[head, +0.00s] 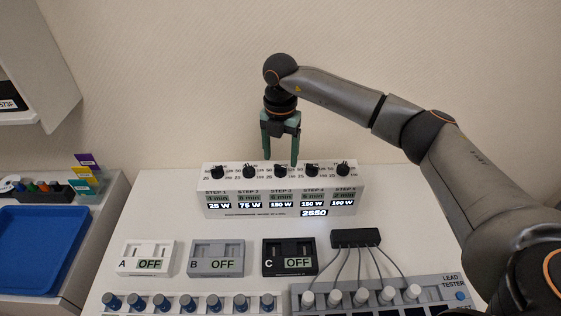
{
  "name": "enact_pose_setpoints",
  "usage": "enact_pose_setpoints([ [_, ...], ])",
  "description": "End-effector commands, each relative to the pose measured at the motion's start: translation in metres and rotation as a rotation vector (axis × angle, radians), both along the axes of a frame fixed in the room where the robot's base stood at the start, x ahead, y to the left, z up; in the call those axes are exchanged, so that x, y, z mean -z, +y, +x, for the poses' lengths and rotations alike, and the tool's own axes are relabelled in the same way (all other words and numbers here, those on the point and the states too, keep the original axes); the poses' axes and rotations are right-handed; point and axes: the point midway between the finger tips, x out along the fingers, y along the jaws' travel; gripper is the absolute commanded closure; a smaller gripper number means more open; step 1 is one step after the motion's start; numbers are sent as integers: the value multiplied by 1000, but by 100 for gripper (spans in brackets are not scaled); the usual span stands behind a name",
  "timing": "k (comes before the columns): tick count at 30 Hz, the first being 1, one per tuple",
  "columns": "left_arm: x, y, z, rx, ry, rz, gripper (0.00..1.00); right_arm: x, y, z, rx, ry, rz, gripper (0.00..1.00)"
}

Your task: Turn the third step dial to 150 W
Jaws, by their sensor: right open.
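The white control box (209,193) stands at the back of the white table with a row of black dials along its top. The third step dial (281,171) is in the middle of the row. The small display under STEP 3 (283,205) appears to read 150 W. My right gripper (281,160) is open and points down, its two green fingers at either side of the third dial. I cannot tell whether they touch the dial or are just above or behind it. The dial's exact pointer direction is too small to tell. My left gripper is out of view.
The other displays seem to read 25 W, 75 W, 150 W and 100 W, with 2550 below (314,213). Boxes A (125,249), B (199,248) and C (290,245) show OFF. A lead tester (440,289) and blue tray (35,245) lie nearer.

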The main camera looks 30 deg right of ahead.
Motion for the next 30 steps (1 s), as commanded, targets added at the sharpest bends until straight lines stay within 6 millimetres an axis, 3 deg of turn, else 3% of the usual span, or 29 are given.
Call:
enact_pose_setpoints([
  [6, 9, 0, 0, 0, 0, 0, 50, -50, 0, 1, 1, -6, 1, 29],
  [12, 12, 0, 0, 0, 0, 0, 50, -83, 0, 1, 2, -3, 1, 29],
  [18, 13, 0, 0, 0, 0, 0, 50, -95, 0, 0, 1, 0, 0, 29],
  [30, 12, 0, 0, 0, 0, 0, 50, -96, 0, 0, 1, 0, 0, 29],
])
